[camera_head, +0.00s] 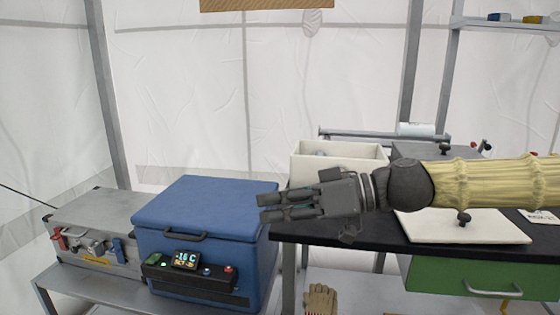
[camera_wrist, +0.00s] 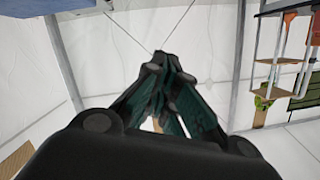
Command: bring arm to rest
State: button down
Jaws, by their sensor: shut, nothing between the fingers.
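My gripper (camera_head: 272,207) reaches in from the right in the head view, at the end of my arm with a pale ribbed sleeve. It points left, with its fingertips in front of the right side of the blue cooler box. In the wrist view, the fingers of my gripper (camera_wrist: 165,68) meet at their tips, shut and empty. Behind the fingers, the wrist view shows white tent wall.
The blue cooler box (camera_head: 207,213) has its lid shut and a lit display. A grey metal case (camera_head: 85,225) stands left of it. A white bin (camera_head: 300,165) and a white board (camera_head: 480,232) are on the black worktop (camera_head: 385,236). A glove (camera_head: 320,300) is below.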

jog(key=s+f+m+h, duration=0.2)
jog(key=f+m+h, duration=0.15)
jog(key=f, duration=1.45)
jog(key=s+f+m+h, duration=0.1)
jog(key=f+m+h, duration=0.25)
jog(key=f, duration=1.45)
jog(key=s+d+f+m+g+h, duration=0.1)
jog(key=s+d+f, duration=0.15)
jog(key=f, duration=0.35)
jog(key=s+d+f+m+h, duration=0.1)
jog(key=s+d+f+m, duration=0.15)
jog(key=f, duration=0.45)
jog(key=s+d+f+m+h, duration=0.2)
jog(key=s+d+f+h, duration=0.4)
jog(key=s+d+f, duration=1.15)
notch_tip(320, 180, up, 20)
jog(key=d+p, duration=0.1)
jog(key=p, duration=1.8)
jog(key=shift+d+g, duration=0.15)
jog(key=shift+g, duration=0.15)
